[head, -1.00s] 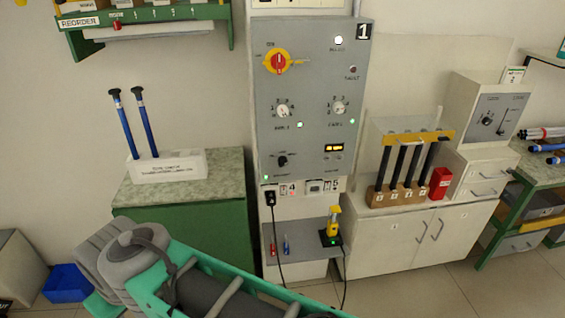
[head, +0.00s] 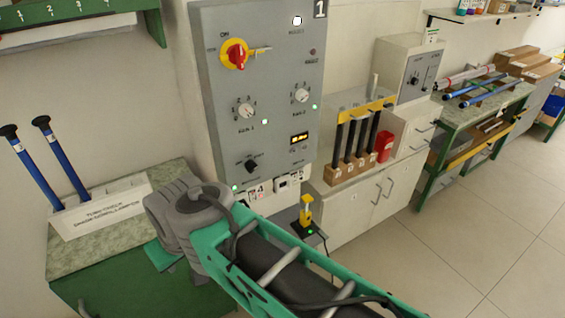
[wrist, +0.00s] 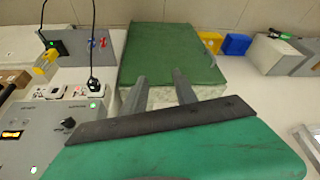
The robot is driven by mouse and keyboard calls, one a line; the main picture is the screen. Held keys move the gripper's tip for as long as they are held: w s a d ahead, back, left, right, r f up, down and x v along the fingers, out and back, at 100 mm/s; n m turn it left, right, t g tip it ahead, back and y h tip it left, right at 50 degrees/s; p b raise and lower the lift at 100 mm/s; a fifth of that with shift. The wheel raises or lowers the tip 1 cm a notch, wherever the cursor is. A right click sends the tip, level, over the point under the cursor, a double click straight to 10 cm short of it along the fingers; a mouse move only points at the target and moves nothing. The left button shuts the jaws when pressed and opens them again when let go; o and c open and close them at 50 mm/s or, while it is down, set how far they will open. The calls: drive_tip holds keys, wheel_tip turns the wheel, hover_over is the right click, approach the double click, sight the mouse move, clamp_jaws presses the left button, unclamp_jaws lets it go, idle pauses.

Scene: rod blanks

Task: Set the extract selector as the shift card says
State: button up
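The grey control panel (head: 285,115) numbered 1 has a red and yellow main switch (head: 236,54), two pale dials (head: 246,110) (head: 301,95) and a small black selector knob (head: 251,165) below. The black knob also shows in the wrist view (wrist: 68,123). A separate box (head: 405,62) at the right has another black knob (head: 414,78). I cannot read which is the extract selector. A small card (head: 432,36) stands on that box; its text is too small to read. My gripper (wrist: 160,75) has its fingers apart, with nothing between them, away from the black knob; the head view hides it.
A green cabinet (head: 140,270) with a white holder and two blue rods stands left of the panel. A shelf below the panel holds a yellow device (head: 306,210). Upright black rods stand in a block (head: 352,170) on the white cabinet. Floor at right is clear.

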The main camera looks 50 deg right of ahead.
drive_tip(key=w+d+f+m+t+y+b, duration=0.1)
drive_tip(key=w+d+f+m+t+b, duration=0.2)
drive_tip(key=w+d+f+b, duration=0.45)
drive_tip(key=m+t+h+b, duration=0.6)
drive_tip(key=m+t+b, duration=0.4)
drive_tip(key=m, duration=0.2)
approach(255, 169)
drive_tip(key=w, duration=0.1)
drive_tip(key=x, duration=0.4)
drive_tip(key=p+x, duration=0.1)
drive_tip(key=x, duration=0.2)
drive_tip(key=shift+w+d+r+p, duration=0.1)
drive_tip(key=shift+w+d+p, duration=0.2)
drive_tip(key=shift+c, duration=0.4)
clamp_jaws()
